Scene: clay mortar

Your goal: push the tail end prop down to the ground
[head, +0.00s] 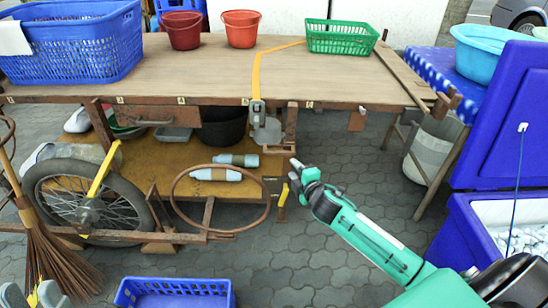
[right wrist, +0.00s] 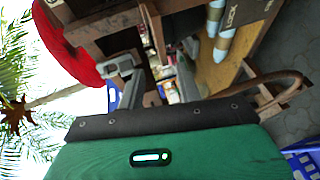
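The tail end prop cannot be told apart with certainty; a short wooden post (head: 292,122) hangs from the right part of the cart's top (head: 190,68), its lower end above the paving. My right gripper (head: 298,172) is just below and right of that post. In the right wrist view the fingers of my right gripper (right wrist: 155,90) stand apart, with cart timber beyond them; I see nothing held. My left gripper (head: 32,294) is at the lower left corner, its grey fingers apart and apparently empty, partly cut off by the frame.
A spoked wheel (head: 88,203), a brown hoop (head: 221,198) and a broom (head: 50,240) are at left. Bottles (head: 216,175) lie on the lower shelf. A blue basket (head: 176,292) sits in front. A blue cooler (head: 500,225) stands right. Paving under the cart's right end is mostly clear.

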